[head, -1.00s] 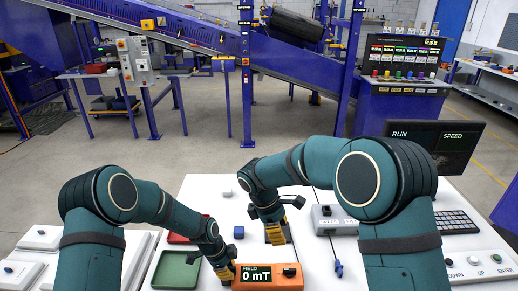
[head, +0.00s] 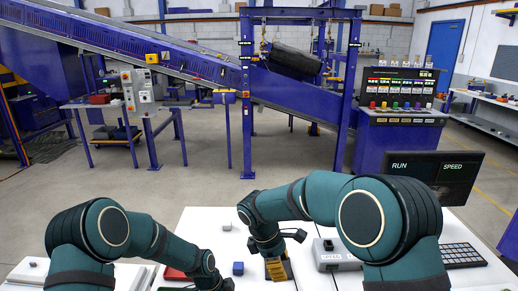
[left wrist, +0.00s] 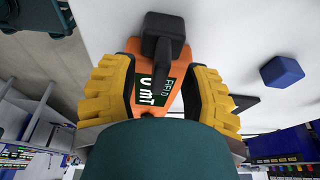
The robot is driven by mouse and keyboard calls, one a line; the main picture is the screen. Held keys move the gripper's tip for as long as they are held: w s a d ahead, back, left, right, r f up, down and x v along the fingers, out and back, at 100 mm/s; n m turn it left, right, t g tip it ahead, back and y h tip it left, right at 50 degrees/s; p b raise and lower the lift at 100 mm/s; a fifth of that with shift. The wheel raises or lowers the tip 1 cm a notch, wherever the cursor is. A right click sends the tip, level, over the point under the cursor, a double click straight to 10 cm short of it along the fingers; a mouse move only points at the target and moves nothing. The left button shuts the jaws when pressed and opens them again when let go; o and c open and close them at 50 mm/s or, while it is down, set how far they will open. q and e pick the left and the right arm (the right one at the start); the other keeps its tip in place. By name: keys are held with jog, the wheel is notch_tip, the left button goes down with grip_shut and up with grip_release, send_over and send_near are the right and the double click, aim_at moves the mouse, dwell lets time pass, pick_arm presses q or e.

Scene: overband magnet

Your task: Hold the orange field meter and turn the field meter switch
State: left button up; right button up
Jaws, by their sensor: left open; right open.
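The orange field meter (left wrist: 174,76) shows in the left wrist view with its dark display, which includes the letters mT. My left gripper (left wrist: 162,85) is open, with one yellow finger pad on each side of the meter. I cannot tell whether the pads touch it. A dark grey piece (left wrist: 165,35) overlaps the meter's upper end; I cannot tell what it is. The switch cannot be made out. In the head view the meter and my left gripper are below the frame.
A grey box (head: 334,256), a keyboard (head: 462,255) and a RUN/SPEED screen (head: 436,176) are to the right.

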pick_arm(q)
jog(key=d+p+v, duration=0.2)
jog(key=p+v, duration=0.2)
jog(key=v, duration=1.4)
jog(key=shift+r+p, duration=0.4)
pick_arm(e)
notch_tip(320, 180, up, 5)
jog(key=shift+f, duration=0.1)
pick_arm(q)
jog(key=shift+d, duration=0.15)
